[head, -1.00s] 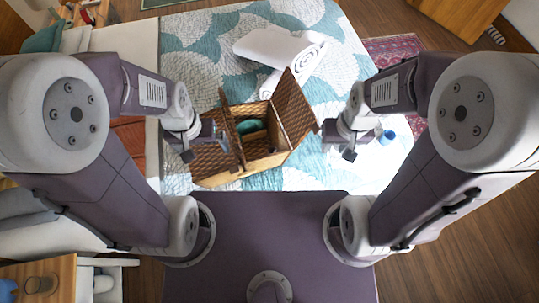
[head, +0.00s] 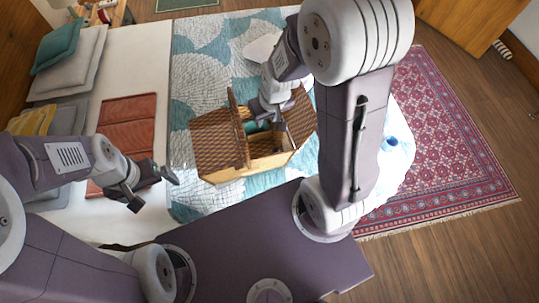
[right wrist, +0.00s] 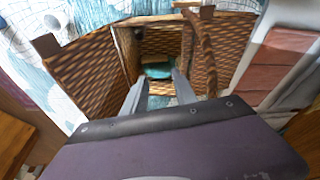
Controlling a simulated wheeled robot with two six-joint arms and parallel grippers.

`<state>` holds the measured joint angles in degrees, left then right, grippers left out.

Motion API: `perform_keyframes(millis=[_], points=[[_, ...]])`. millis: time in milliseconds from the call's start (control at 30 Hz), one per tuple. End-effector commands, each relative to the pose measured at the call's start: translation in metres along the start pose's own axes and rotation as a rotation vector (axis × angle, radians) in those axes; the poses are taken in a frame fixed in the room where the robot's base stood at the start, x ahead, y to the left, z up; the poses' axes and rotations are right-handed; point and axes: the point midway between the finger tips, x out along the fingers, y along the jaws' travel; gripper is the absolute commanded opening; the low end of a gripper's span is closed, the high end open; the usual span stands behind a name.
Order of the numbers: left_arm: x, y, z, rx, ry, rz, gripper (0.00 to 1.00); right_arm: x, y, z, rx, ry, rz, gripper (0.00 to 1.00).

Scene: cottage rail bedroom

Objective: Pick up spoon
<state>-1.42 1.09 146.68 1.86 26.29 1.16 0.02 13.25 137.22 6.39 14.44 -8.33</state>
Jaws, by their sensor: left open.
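I cannot make out a spoon in either view. A wicker picnic basket (head: 220,138) with its lids raised stands on the bed. It also shows in the right wrist view (right wrist: 95,75). A teal item (right wrist: 158,71) lies inside it; its shape is partly hidden. My right gripper (head: 268,112) is over the basket's opening. In the right wrist view its two fingers (right wrist: 159,78) are apart, pointing into the basket towards the teal item, with nothing seen between them. My left gripper (head: 158,187) is open and empty, left of the basket near the bed's edge.
A patterned teal and white quilt (head: 195,60) lies under the basket. A folded red blanket (head: 125,120) and cushions (head: 70,60) are to the left. A small blue item (head: 391,142) is to the right. A red rug (head: 450,150) covers the floor at right.

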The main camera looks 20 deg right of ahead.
Motion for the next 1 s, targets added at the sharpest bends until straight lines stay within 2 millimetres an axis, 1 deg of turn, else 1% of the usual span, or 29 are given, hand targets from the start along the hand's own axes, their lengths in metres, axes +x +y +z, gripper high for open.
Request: perform_keyframes(millis=[33,100,200,300,367,467,500,567,600,700,767,867,933,1000], points=[[-0.006,0.0,-0.001,0.0,0.0,0.0,1.0,0.003,0.003,-0.007,0.002,0.001,0.002,0.34],[-0.011,0.0,-0.001,0.0,0.0,0.0,1.0,0.012,0.006,-0.017,0.003,0.006,0.005,0.34],[-0.019,0.0,-0.002,0.0,0.0,0.0,1.0,0.028,0.013,-0.028,0.01,0.003,0.012,0.34],[-0.029,0.001,-0.003,0.0,0.0,0.0,1.0,0.048,0.022,-0.032,0.023,-0.015,0.02,0.34],[-0.037,0.001,-0.004,0.0,0.0,0.0,1.0,0.063,0.028,-0.031,0.034,-0.034,0.025,0.34],[-0.052,0.001,-0.005,0.0,0.0,0.0,1.0,0.091,0.039,-0.017,0.062,-0.09,0.033,0.34],[-0.059,0.001,-0.006,0.0,0.0,0.0,1.0,0.103,0.044,-0.007,0.075,-0.119,0.036,0.34],[-0.068,0.001,-0.007,0.0,0.0,0.0,1.0,0.118,0.049,0.012,0.094,-0.167,0.038,0.34],[-0.073,0.001,-0.008,0.0,0.0,0.0,1.0,0.127,0.051,0.025,0.107,-0.198,0.038,0.34],[-0.077,0.002,-0.008,0.0,0.0,0.0,1.0,0.14,0.053,0.048,0.126,-0.248,0.036,0.34],[-0.077,0.002,-0.008,0.0,0.0,0.0,1.0,0.143,0.054,0.054,0.131,-0.26,0.036,0.34],[-0.075,0.002,-0.008,0.0,0.0,0.0,1.0,0.146,0.054,0.056,0.132,-0.264,0.035,0.34],[-0.071,0.001,-0.007,0.0,0.0,0.0,1.0,0.15,0.054,0.057,0.132,-0.264,0.035,0.34],[-0.061,0.001,-0.006,0.0,0.0,0.0,1.0,0.16,0.054,0.06,0.132,-0.264,0.035,0.34]])
